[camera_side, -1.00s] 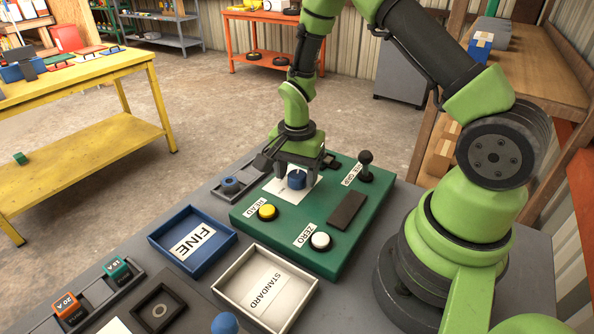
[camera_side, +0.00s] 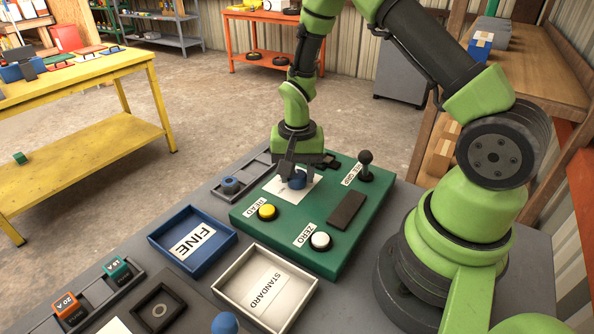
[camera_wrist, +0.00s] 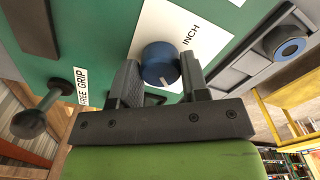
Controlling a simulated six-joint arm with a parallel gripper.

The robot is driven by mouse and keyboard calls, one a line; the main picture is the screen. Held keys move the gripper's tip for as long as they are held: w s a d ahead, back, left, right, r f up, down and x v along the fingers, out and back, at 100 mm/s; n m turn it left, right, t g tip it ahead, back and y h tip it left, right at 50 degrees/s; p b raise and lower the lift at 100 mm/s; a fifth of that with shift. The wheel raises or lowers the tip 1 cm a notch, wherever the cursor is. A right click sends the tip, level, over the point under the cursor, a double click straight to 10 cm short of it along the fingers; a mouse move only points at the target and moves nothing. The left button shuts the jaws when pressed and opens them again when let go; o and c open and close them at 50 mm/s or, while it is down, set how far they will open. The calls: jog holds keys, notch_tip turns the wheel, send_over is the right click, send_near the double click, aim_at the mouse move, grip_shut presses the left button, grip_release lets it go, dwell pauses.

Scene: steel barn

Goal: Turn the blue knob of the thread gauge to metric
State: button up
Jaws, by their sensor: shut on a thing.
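The blue knob (camera_wrist: 161,64) sits on a white label plate (camera_wrist: 205,40) on the green thread gauge panel (camera_side: 300,240). In the wrist view the word INCH is readable on the plate, and a pale pointer mark on the knob faces toward my gripper's palm. The rest of the plate's lettering is hidden or out of view. My gripper (camera_wrist: 160,75) points down over the panel, its two fingers shut on the sides of the knob. In the side view the knob (camera_side: 297,180) shows between the fingers, partly covered.
The panel also carries a yellow READ button (camera_side: 267,211), a white ZERO button (camera_side: 320,240), a dark pad (camera_side: 346,209) and a black FREE GRIP lever (camera_side: 366,165). A blue FINE tray (camera_side: 160,243) and a white STANDARD tray (camera_side: 226,292) stand in front.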

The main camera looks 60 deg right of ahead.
aim_at(298, 174)
jog(key=n, duration=0.4)
jog(key=shift+d+n, duration=0.1)
jog(key=shift+n, duration=1.9)
jog(key=o, duration=0.9)
notch_tip(298, 174, up, 10)
